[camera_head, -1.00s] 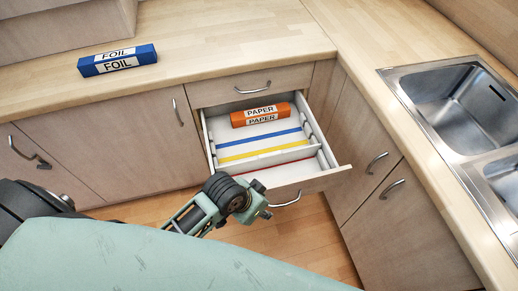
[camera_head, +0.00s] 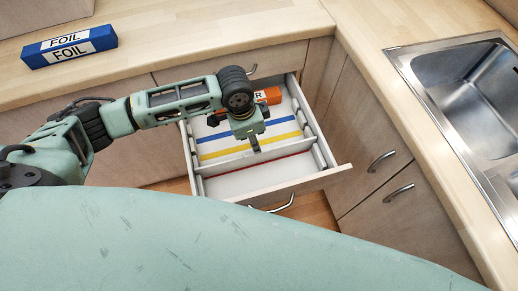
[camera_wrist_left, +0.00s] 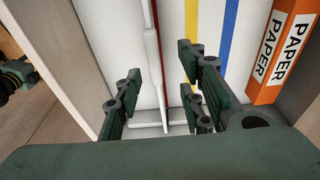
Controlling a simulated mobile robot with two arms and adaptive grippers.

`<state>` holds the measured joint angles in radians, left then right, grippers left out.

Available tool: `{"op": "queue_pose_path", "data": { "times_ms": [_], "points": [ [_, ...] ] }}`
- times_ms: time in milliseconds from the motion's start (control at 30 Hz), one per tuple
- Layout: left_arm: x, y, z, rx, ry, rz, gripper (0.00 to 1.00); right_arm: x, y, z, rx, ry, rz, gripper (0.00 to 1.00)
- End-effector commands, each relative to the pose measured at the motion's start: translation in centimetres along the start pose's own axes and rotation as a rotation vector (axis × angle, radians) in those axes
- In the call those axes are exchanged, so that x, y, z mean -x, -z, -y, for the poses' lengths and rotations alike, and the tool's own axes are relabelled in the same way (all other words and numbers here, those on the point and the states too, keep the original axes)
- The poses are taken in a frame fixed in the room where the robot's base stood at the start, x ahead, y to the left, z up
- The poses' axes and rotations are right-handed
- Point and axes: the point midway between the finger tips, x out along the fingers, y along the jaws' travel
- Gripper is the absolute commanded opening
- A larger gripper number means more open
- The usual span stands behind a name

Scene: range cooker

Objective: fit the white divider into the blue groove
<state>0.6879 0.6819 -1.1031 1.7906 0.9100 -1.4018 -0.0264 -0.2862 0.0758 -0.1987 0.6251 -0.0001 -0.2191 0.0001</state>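In the left wrist view the divider (camera_wrist_left: 151,60) runs lengthwise. The blue groove (camera_head: 226,135) is a blue strip farther back in the drawer; it also shows in the left wrist view (camera_wrist_left: 230,30). My left gripper (camera_head: 256,149) is over the drawer, above the divider. In the left wrist view its fingers (camera_wrist_left: 158,90) are apart, one on each side of the divider, with no visible grip on it.
An orange PAPER box (camera_head: 268,95) lies at the drawer's back, partly hidden by my left arm. A yellow strip (camera_head: 285,137) lies between the blue groove and divider. A blue FOIL box (camera_head: 70,48) rests on the counter. The sink (camera_head: 465,90) is at right.

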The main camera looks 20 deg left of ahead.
Motion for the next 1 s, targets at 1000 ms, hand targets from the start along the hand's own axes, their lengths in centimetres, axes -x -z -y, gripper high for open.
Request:
{"op": "queue_pose_path", "data": {
  "times_ms": [1000],
  "points": [
    [-7.7, -0.2, -0.6, 0.0, 0.001, 0.006, 0.28, 0.2, -1.1, -0.3, 0.004, -0.003, 0.013, 0.4]
  ]
}}
